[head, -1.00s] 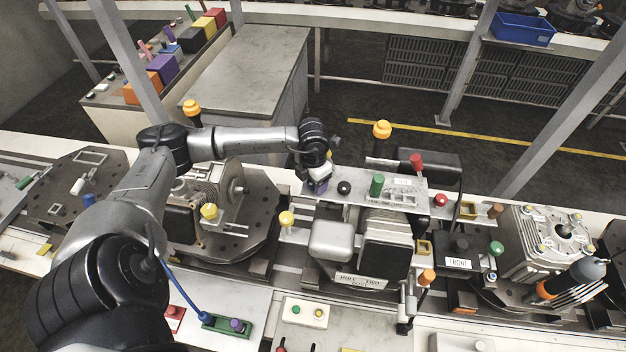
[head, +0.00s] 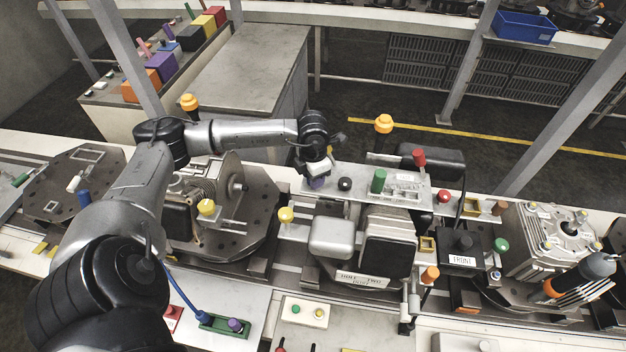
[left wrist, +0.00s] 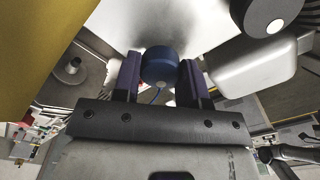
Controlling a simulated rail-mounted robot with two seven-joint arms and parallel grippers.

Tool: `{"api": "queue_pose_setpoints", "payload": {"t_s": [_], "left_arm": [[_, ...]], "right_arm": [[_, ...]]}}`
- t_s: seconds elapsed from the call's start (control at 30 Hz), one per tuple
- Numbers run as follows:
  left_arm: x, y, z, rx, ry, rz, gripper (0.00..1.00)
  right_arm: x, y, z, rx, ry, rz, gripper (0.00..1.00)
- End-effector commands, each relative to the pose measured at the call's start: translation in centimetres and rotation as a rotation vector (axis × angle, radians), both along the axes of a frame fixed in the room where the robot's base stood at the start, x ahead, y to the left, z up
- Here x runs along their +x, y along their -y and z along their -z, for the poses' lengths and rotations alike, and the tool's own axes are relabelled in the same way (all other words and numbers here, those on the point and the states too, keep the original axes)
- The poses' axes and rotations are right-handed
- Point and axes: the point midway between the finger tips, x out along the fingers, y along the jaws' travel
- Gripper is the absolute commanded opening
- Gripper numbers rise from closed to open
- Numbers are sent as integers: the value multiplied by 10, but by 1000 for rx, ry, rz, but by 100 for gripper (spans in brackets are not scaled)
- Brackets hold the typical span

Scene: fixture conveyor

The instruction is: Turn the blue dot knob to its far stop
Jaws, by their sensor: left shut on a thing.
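The blue knob (left wrist: 160,64) shows in the left wrist view, a short round knob with a pale dot at its near edge. It stands on the light metal panel (head: 411,207). My left gripper (left wrist: 160,78) has its two dark purple fingers on either side of the knob and is shut on it. In the head view my left gripper (head: 317,180) points down at the panel's left end and hides the knob. My right gripper is not in view.
A black knob (head: 345,184) sits close to the right of my left gripper, and a green cylinder (head: 379,181) stands farther right on the panel. A yellow-orange beacon (head: 383,124) rises behind. A silver rounded block (head: 331,237) lies in front.

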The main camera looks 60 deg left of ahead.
Motion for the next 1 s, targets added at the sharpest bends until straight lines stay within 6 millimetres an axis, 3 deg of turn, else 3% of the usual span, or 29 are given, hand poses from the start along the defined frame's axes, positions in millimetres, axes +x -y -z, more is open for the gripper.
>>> {"api": "queue_pose_setpoints", "payload": {"t_s": [0.03, 0.4, 1.0], "left_arm": [[1, 0, 5, 1, 4, 42, 15], [1, 0, 4, 1, 4, 393, 15], [1, 0, 0, 0, 4, 848, 15]], "right_arm": [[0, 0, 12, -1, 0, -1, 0], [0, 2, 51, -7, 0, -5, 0], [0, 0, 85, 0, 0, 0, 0]]}}
